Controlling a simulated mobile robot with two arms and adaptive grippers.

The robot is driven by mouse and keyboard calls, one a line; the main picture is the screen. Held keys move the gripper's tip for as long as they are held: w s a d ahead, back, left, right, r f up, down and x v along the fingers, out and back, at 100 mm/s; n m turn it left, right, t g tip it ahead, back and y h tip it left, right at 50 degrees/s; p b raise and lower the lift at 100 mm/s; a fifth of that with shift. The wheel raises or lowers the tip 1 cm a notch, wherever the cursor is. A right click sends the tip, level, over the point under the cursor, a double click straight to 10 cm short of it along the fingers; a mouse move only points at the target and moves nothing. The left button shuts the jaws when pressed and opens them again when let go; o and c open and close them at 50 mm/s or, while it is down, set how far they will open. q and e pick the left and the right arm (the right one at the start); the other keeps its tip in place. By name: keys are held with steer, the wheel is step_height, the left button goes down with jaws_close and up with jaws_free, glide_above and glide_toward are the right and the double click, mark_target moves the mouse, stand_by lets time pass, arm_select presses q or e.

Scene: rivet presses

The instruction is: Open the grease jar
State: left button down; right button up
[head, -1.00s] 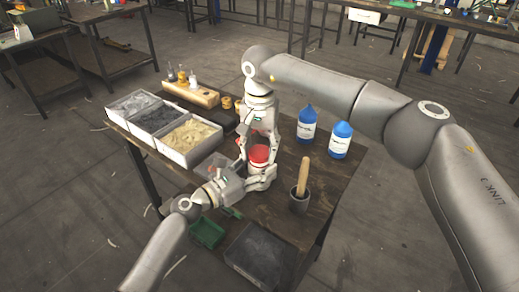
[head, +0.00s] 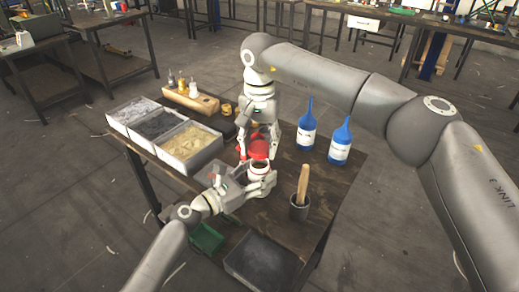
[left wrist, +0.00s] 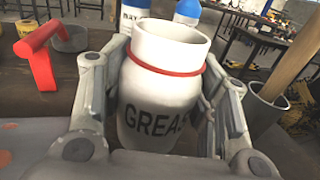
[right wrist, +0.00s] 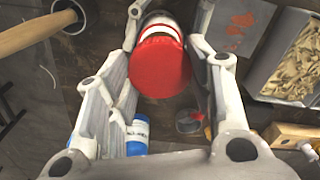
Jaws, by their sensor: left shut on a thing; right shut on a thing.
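The white grease jar (head: 259,172) stands in the grip of my left gripper (head: 260,186) above the table's middle. In the left wrist view the jar (left wrist: 160,95) is upright between both fingers, with "GREAS" lettering, a red ring below its neck and an open, uncovered mouth. The red lid (head: 259,149) is held by my right gripper (head: 258,147) just above the jar, apart from it. In the right wrist view the lid (right wrist: 160,68) sits between the fingers, covering part of the jar (right wrist: 162,22) beneath it.
Two blue-capped bottles (head: 306,135) stand right of the grippers. A dark slab (head: 262,260) and green tray (head: 207,238) lie in front. Bins (head: 190,148) line the left side.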

arm_select(q)
steer(key=shift+c, duration=2.4)
jaws_free()
